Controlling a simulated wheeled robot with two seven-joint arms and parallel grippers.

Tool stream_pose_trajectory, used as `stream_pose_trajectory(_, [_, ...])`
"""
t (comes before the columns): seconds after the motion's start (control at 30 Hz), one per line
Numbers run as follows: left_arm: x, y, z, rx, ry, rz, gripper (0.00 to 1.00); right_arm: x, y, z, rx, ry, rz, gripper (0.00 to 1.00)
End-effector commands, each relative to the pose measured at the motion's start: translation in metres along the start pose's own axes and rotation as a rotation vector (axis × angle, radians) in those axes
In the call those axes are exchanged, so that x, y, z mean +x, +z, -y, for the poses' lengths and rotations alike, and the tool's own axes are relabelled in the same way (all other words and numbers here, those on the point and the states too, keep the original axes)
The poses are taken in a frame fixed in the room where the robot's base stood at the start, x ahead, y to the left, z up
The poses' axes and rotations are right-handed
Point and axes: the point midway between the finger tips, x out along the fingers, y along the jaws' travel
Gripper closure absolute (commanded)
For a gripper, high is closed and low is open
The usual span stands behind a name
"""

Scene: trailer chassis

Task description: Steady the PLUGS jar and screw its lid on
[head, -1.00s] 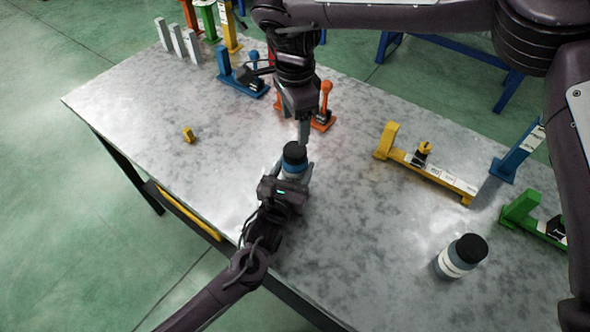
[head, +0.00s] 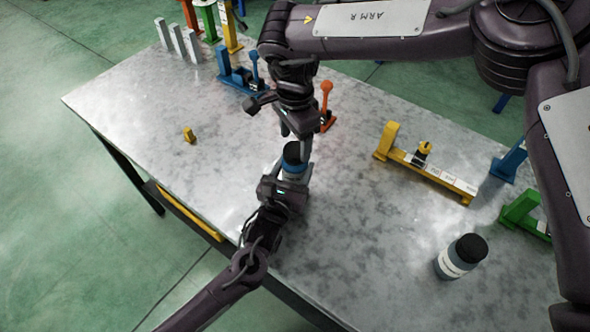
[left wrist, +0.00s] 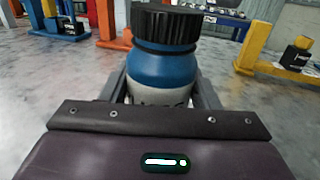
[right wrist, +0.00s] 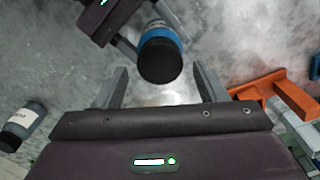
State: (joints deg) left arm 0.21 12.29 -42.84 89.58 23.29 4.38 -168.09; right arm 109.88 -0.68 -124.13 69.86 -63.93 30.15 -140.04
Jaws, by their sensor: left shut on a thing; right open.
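A blue jar with a white lower band (head: 293,172) stands near the middle of the table with a black ribbed lid (left wrist: 166,27) on top. I cannot read its label. My left gripper (head: 288,184) is shut around the jar's body from the near side; its fingers flank the jar in the left wrist view (left wrist: 160,88). My right gripper (head: 298,138) is open and points down above the lid, partly hiding it. In the right wrist view the lid (right wrist: 160,62) shows just beyond and between the open fingers (right wrist: 164,86), apart from them.
A second grey-blue jar with a black lid (head: 461,257) stands at the right. A yellow fixture (head: 425,170), blue fixture (head: 242,80) and orange fixture (head: 326,105) stand farther back. A small yellow piece (head: 189,135) lies left.

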Motion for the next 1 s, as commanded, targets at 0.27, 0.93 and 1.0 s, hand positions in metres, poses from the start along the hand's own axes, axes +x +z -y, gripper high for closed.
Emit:
stream_pose_trajectory(0.27, [0.0, -0.001, 0.0, 0.0, 0.0, -0.001, 1.0, 0.024, 0.0, 0.0, 0.001, 0.0, 0.0, 0.34])
stream_pose_trajectory(0.93, [0.0, -0.001, 0.0, 0.0, 0.0, -0.001, 1.0, 0.025, 0.0, 0.0, 0.0, 0.0, 0.0, 0.8])
stream_pose_trajectory(1.0, [0.0, -0.001, 0.0, 0.0, 0.0, -0.001, 1.0, 0.025, 0.0, 0.0, 0.008, 0.0, 0.0, 0.8])
